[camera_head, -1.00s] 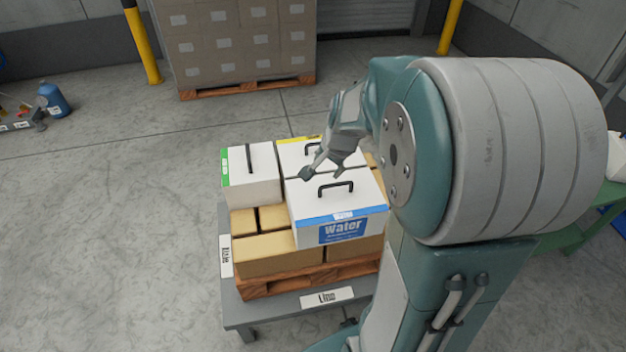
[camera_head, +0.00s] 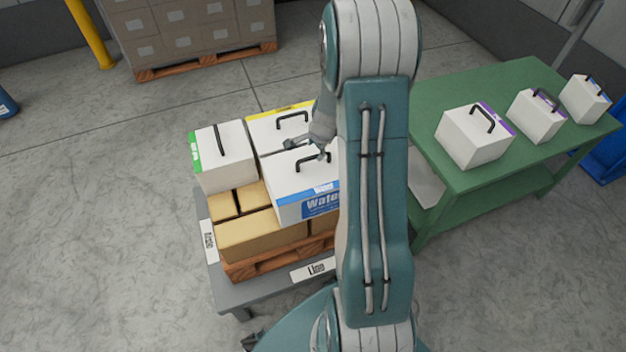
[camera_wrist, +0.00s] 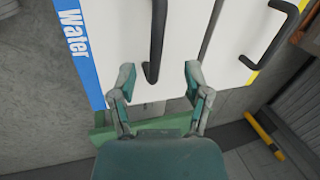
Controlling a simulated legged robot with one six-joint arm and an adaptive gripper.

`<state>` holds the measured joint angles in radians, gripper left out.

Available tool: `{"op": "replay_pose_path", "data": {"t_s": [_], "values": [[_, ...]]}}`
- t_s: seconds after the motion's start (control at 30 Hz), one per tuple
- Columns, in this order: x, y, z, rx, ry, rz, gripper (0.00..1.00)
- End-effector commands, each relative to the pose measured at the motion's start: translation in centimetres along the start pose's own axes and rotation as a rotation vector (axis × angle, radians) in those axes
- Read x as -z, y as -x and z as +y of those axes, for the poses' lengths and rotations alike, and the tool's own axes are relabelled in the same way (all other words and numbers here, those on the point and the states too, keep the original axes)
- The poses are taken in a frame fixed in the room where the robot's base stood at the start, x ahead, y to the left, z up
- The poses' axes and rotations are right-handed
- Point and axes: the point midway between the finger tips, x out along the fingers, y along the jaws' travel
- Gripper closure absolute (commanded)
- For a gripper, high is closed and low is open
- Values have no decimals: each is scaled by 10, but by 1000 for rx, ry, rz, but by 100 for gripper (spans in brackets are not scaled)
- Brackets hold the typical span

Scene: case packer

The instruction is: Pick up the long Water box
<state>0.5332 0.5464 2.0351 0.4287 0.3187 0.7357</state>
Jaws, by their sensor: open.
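The long Water box (camera_head: 285,182) is white with a blue Water label on its front and a black handle (camera_head: 313,161) on top. It sits at the front right of the stack, partly hidden by my arm. In the wrist view the Water box (camera_wrist: 112,35) fills the upper left, its blue strip at the left edge. My gripper (camera_wrist: 160,78) is open over the box, its two fingertips apart. The near end of the Water handle (camera_wrist: 157,40) shows between and just beyond the fingertips. Whether the fingers touch anything cannot be told.
A yellow-striped white box (camera_head: 263,130) stands right behind, and a green-striped box (camera_head: 226,160) at left. Brown cartons (camera_head: 262,236) lie below on a pallet. A green table (camera_head: 440,100) at right carries several white boxes. Grey floor is open at left.

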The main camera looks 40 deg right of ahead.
Motion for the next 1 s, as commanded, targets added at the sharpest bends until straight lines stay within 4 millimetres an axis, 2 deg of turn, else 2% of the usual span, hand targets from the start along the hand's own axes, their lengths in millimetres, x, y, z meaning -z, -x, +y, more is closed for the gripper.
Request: {"op": "replay_pose_path", "data": {"t_s": [0.2, 0.3, 0.6, 0.67, 0.7, 0.73, 0.77, 1.0], "values": [[-5, -34, 5, -3, 2, 1, 37], [-6, -43, 4, -1, 3, 3, 37], [-4, -47, 4, 0, 2, 2, 37], [-4, -47, 4, 0, 2, 2, 64], [-4, -47, 4, 0, 2, 2, 82], [-4, -47, 4, 0, 2, 2, 95], [-4, -47, 4, 0, 2, 2, 100], [-3, -47, 2, 4, 3, 5, 100]]}}
